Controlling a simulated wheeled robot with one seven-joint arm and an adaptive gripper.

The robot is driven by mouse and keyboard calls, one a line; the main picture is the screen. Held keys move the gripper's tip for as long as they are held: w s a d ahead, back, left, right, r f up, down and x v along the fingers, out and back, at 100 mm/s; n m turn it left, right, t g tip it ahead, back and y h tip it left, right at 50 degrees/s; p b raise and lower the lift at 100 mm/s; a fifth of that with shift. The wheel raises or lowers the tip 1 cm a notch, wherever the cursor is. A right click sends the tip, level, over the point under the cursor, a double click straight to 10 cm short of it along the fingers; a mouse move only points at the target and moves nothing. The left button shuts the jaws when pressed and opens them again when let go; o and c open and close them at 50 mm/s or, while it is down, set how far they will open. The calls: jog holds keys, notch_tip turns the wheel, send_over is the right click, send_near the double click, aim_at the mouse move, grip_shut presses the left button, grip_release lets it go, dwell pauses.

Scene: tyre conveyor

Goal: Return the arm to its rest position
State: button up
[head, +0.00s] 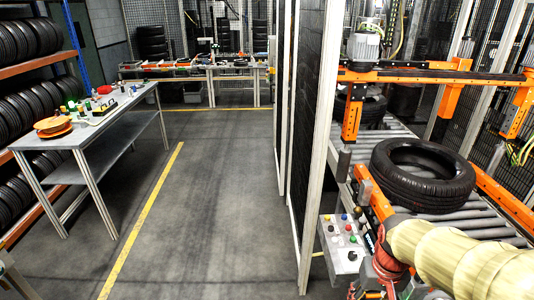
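My arm (462,258), a cream-coloured jointed tube, reaches in from the lower right corner in the head view. It lies across the near end of the roller conveyor (488,226) and hides part of it. A red part with cables (385,262) shows at the arm's left end, cut by the bottom edge. I cannot make out any gripper fingers. A black tyre (422,172) lies flat on the rollers, just beyond the arm and apart from it in the picture.
A control box (345,240) with coloured buttons stands left of the arm, beside the conveyor. An orange gantry (440,77) spans the conveyor. A white-framed fence panel (318,140) stands left. Grey floor (215,200) is open between it and a workbench (85,132). Tyre racks (38,60) line the left.

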jog(key=s+a+r+n+t+b, duration=0.1)
jog(key=s+a+r+t+b, duration=0.1)
jog(key=s+a+t+b, duration=0.3)
jog(key=s+b, duration=0.3)
jog(key=b, duration=0.1)
jog(key=shift+s+a+n, duration=0.2)
jog(key=shift+a+n, duration=0.1)
jog(key=shift+a, duration=0.1)
jog(key=shift+r, duration=0.15)
jog(key=shift+c, duration=1.2)
